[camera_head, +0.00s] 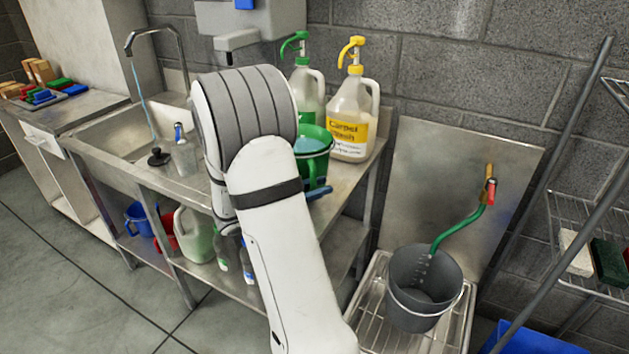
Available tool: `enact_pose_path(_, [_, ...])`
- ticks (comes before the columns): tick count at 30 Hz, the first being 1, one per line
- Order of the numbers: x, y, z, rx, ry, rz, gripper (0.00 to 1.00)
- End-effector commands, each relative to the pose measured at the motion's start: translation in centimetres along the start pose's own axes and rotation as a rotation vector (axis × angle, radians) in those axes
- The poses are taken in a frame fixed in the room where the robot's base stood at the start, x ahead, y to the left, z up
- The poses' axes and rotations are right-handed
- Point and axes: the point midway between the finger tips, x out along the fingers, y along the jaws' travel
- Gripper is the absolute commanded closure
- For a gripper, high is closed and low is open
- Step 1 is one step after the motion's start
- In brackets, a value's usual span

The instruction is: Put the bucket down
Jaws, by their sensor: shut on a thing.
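A green bucket (314,143) shows just right of my arm's upper end, over or on the steel counter. My arm hides its left part, and I cannot tell whether it rests on the counter. My gripper is hidden behind my arm, so its jaws and any hold on a bucket do not show. A dark grey bucket (408,300) with a thin wire handle stands upright on the grated floor basin at the right. A green hose end hangs over it.
A steel counter (352,180) carries a green-pump jug (309,92) and a yellow-pump jug (351,120). A sink (135,135) with a running tap is at the left. A wire rack stands right; floor is clear front left.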

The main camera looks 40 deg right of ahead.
Motion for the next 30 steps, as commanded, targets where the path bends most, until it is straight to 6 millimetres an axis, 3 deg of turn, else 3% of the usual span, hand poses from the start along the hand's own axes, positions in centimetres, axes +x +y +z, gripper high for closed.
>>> enact_pose_path(7, [0.0,-0.1,-1.0,0.008,-0.005,0.001,1.0])
enact_pose_path(15, [-0.1,-0.7,-3.9,0.008,-0.005,0.001,1.0])
enact_pose_path(21, [0.0,-0.8,-4.0,0.01,-0.004,0.0,1.0])
enact_pose_path(22, [0.0,-0.9,-4.3,0.001,0.0,-0.001,0.81])
enact_pose_path(30, [0.0,-0.9,-4.3,0.002,0.0,-0.001,0.6])
